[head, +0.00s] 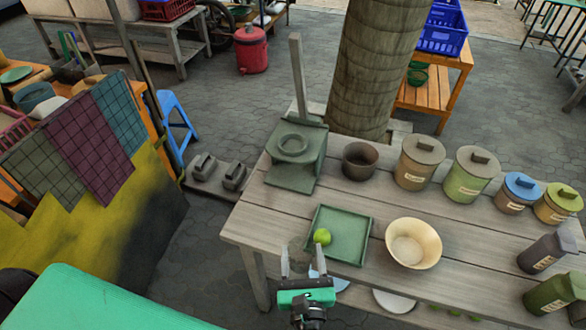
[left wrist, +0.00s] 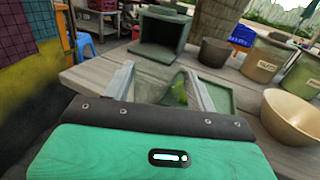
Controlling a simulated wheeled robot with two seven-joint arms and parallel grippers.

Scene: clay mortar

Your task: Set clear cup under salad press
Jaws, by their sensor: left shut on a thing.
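The salad press (head: 290,172) is a dull green box-like device with a round ring on top and a tall lever, at the table's far left corner. It also shows in the left wrist view (left wrist: 160,32), with a dark opening facing me. My left gripper (head: 304,256) is at the table's near edge, in front of the press and apart from it. In the left wrist view its fingers (left wrist: 164,84) are shut on the clear cup (left wrist: 157,82), a see-through shape hard to make out. My right gripper is not in view.
A green tray (head: 358,222) with a lime (head: 322,236) lies beyond my left gripper. A cream bowl (head: 413,243) is right of it. A dark pot (head: 360,160) and several lidded canisters (head: 416,163) line the back. Bare planks lie between press and tray.

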